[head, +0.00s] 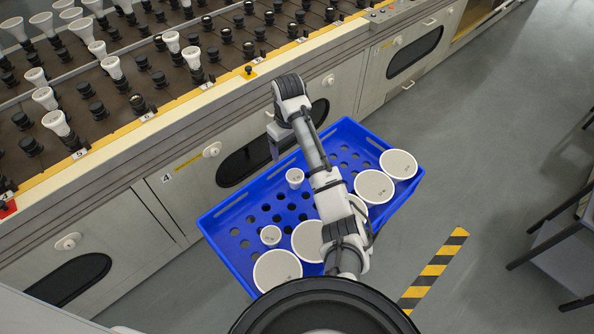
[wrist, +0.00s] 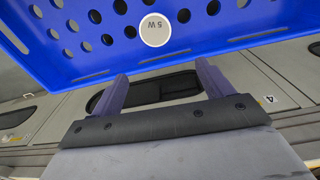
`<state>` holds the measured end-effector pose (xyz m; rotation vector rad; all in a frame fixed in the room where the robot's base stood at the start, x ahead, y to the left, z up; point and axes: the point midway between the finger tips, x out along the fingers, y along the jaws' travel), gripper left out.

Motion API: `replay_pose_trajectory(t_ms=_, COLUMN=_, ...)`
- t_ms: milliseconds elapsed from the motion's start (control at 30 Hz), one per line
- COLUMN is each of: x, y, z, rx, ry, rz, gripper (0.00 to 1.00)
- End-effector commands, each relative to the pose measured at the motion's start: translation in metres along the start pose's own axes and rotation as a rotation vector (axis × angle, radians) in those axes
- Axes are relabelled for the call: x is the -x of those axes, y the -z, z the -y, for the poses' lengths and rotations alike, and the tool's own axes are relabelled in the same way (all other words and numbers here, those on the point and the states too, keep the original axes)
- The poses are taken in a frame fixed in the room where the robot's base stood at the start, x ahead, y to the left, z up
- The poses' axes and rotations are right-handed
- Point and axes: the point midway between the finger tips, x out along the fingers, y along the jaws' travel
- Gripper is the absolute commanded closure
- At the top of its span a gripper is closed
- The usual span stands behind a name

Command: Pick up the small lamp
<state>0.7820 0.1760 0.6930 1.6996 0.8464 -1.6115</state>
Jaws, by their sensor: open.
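A small white round lamp (head: 295,178) stands in the blue crate (head: 216,241), near its machine-side edge. A second small lamp (head: 270,235) sits farther left in the crate. The wrist view shows one small lamp marked "5 W" (wrist: 155,30), probably the first one, beyond my fingertips. My gripper (head: 274,154) is at the crate's machine-side edge, to the upper left of the nearer small lamp. In the wrist view my gripper (wrist: 162,77) is open, with nothing between its two fingers.
Larger white lamps (head: 277,271) (head: 398,164) fill other crate places; my arm partly hides some. The machine (head: 230,140) with rows of sockets and bulbs runs along the upper left, close to the crate. A dark rack (head: 560,240) stands at right.

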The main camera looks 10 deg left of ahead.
Motion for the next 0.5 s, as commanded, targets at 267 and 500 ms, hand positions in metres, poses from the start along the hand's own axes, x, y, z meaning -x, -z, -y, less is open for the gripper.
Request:
replay_pose_trajectory(t_ms=267, x=-0.026, y=-0.013, z=-0.002, rx=-0.008, ry=0.024, rz=0.048, gripper=0.21)
replay_pose_trajectory(t_ms=500, x=-0.069, y=-0.016, z=-0.001, rx=-0.009, ry=0.023, rz=0.047, gripper=0.21)
